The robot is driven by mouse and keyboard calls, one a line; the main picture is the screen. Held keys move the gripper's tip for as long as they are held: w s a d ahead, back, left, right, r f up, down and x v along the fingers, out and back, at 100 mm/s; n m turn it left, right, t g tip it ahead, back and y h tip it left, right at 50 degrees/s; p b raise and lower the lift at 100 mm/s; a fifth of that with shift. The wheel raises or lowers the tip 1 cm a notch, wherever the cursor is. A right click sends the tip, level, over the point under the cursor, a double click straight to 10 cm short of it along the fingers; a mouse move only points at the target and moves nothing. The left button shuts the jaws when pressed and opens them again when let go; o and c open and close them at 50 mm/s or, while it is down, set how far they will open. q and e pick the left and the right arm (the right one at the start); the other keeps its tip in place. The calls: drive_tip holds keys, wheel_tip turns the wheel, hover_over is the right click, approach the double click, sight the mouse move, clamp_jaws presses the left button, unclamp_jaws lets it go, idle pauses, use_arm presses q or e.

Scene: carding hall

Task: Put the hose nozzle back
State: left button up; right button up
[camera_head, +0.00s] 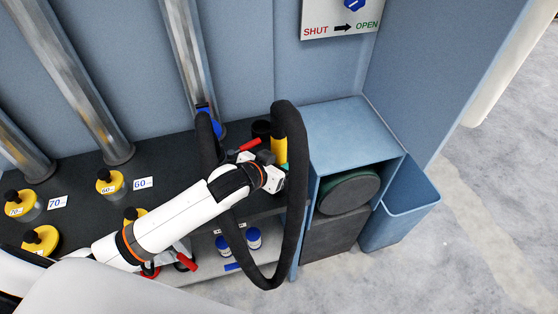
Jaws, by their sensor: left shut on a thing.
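The hose nozzle (279,135) is a yellow body at the end of a thick black hose (297,210). The hose hangs in a large loop from a blue fitting (207,116) on a metal pipe and bends over into the nozzle's top. The nozzle points downward. My left gripper (277,168) is shut on the nozzle, near its lower part, above the dark bench. The gripper hides the nozzle's lower end. A black round cup-like thing (261,130) stands just left of the nozzle; I cannot tell whether they touch. My right gripper is out of view.
Several yellow weights with black knobs (110,181) stand on the dark bench (75,180). A blue open cabinet (345,127) with a dark round item is at right, with a blue bin (402,214) beside it. Blue-capped containers (254,238) sit on a lower shelf.

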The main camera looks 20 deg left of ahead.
use_arm(q)
drive_tip(key=o, duration=1.2)
drive_tip(key=shift+c, duration=0.2)
drive_tip(key=shift+s, duration=0.1)
drive_tip(key=b+v, duration=0.1)
drive_tip(key=v, duration=1.1)
